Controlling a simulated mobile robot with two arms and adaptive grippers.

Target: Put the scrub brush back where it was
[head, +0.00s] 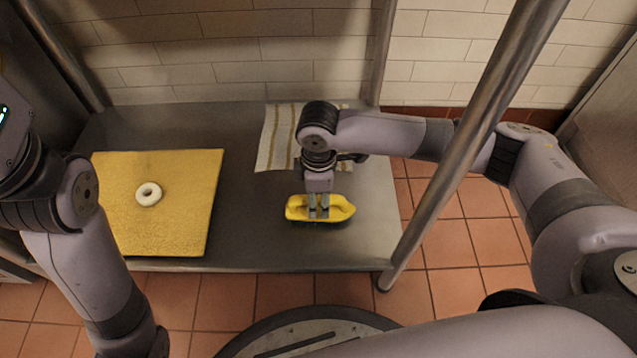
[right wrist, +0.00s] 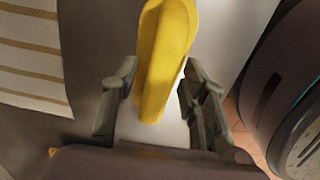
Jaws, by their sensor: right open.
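The yellow scrub brush (head: 338,208) lies on the right part of the grey metal shelf, near its front edge. My right gripper (head: 318,214) is over the brush. In the right wrist view, the yellow brush (right wrist: 162,62) stands between the two fingers of my right gripper (right wrist: 160,95), with gaps showing beside it. The right gripper is open. The brush's bristles are hidden. My left arm comes in at the left of the head view, but its gripper is out of view.
A metal post (head: 440,185) stands at the shelf's front right corner.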

